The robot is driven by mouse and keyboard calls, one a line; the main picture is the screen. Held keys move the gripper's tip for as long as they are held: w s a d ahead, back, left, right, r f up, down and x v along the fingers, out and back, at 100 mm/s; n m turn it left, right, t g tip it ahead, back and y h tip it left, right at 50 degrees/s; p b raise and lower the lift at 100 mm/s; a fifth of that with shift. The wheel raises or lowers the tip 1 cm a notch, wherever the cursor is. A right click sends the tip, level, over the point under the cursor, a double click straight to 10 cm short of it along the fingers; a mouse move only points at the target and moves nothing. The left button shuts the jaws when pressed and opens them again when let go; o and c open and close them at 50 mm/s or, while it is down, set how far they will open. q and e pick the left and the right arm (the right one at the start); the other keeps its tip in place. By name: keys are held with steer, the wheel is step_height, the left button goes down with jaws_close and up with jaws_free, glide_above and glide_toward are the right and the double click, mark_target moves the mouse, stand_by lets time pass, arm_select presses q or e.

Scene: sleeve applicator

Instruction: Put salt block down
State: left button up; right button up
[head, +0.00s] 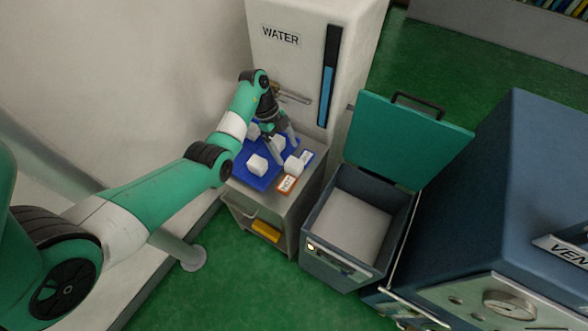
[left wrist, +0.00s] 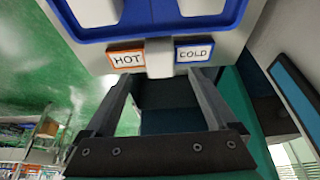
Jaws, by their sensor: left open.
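A white salt block (head: 293,165) stands at the edge of the cart top, between the HOT card (head: 286,184) and the COLD card (head: 307,157). In the left wrist view the block (left wrist: 159,58) shows pale grey between the two cards, beyond the fingertips. My left gripper (head: 284,150) is open, just behind and above this block in the head view; its fingers (left wrist: 160,78) hold nothing. Another white block (head: 257,165) sits in the blue tray (head: 262,182), with more white blocks partly hidden by the gripper. My right gripper is not in view.
The WATER tank (head: 297,67) with a tap stands right behind the cart (head: 275,213). An open-lidded bin (head: 340,262) with a pale inside stands to the right of the cart. A large blue machine (head: 500,200) stands farther right. Green floor is free in front.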

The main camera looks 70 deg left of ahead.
mark_target(294, 162)
arm_select(q)
steer(key=shift+x, duration=0.85)
steer(key=b+x, duration=0.3)
steer(key=x, duration=0.2)
steer(key=shift+w+d, duration=0.1)
steer(key=shift+d, duration=0.05)
steer(key=shift+r, duration=0.1)
steer(key=shift+c, duration=0.4)
jaws_close()
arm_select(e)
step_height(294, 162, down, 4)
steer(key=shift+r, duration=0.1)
